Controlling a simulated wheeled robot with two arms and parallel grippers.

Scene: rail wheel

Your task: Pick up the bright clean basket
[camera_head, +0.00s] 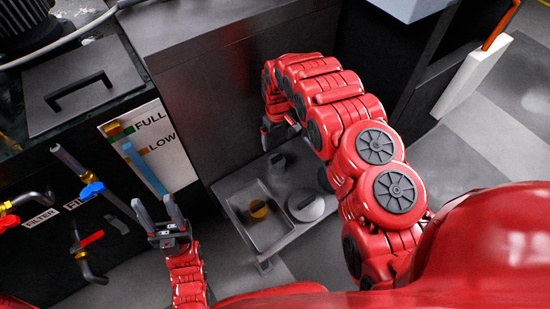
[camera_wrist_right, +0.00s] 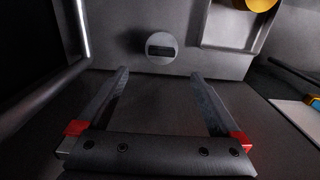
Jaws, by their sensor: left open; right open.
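I cannot clearly make out a basket. A light grey rectangular tray (camera_head: 236,203) sits on a low grey shelf, with a round yellow item (camera_head: 258,210) in it. A round grey lid-like piece (camera_head: 306,211) with a dark handle lies beside the tray; it also shows in the right wrist view (camera_wrist_right: 149,53). My right gripper (camera_head: 278,136) is above the back of the shelf, partly hidden by its arm. In the right wrist view its fingers (camera_wrist_right: 158,73) are apart and empty, pointing toward the lid-like piece. My left gripper (camera_head: 153,201) is open and empty, left of the shelf.
A black cabinet with a FULL/LOW gauge (camera_head: 150,148), pipes and blue and red valve handles (camera_head: 92,190) stands at the left. A tall grey cabinet (camera_head: 215,100) is behind the shelf.

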